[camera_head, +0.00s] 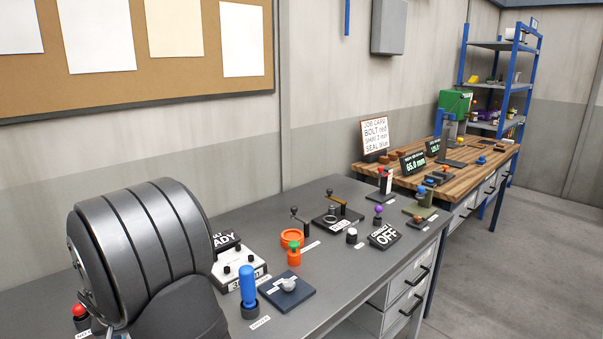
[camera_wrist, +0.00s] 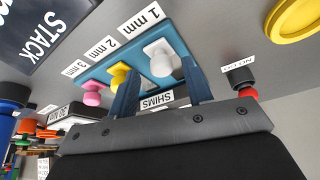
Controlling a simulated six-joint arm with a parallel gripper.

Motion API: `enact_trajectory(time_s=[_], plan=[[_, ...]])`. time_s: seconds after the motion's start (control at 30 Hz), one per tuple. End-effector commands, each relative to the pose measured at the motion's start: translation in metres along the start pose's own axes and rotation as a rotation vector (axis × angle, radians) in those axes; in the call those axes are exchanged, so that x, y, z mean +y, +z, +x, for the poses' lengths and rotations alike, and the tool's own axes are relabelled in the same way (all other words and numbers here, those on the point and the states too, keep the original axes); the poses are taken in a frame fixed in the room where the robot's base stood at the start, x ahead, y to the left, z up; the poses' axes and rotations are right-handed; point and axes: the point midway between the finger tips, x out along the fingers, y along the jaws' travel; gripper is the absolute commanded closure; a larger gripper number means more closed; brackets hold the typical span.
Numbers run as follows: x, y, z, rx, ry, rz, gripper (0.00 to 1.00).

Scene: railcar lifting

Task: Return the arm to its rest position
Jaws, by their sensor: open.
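My gripper (camera_wrist: 160,88) shows in the wrist view with its two blue fingers apart and nothing held between them. Beyond the fingertips is a blue shim tray (camera_wrist: 143,34) with a white knob (camera_wrist: 160,58) at 1 mm, a yellow knob (camera_wrist: 119,71) at 2 mm and a pink knob (camera_wrist: 94,88) at 3 mm. The white knob appears between the fingers; I cannot tell how far past the tips it is. In the head view my dark, ribbed arm link fills the lower left, and my gripper is not visible there.
In the wrist view a red-and-black piece (camera_wrist: 243,82) is right of the fingers, and a yellow ring (camera_wrist: 296,17) is at upper right. In the head view the grey bench (camera_head: 345,268) holds a blue-handled tool (camera_head: 248,286), an orange ring (camera_head: 291,238) and signs. A wooden bench (camera_head: 400,180) stands beyond.

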Motion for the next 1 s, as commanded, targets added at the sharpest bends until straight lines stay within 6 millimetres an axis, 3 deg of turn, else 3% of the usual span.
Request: enact_trajectory(time_s=[0.17,0.57,0.77,1.0], plan=[[0.0,0.0,0.009,-0.001,0.0,0.0,0.54],[-0.001,-0.001,0.008,0.0,0.0,0.0,0.54],[-0.001,-0.001,-0.01,0.002,-0.001,0.0,0.54],[-0.001,0.0,-0.053,0.002,-0.002,0.0,0.54]])
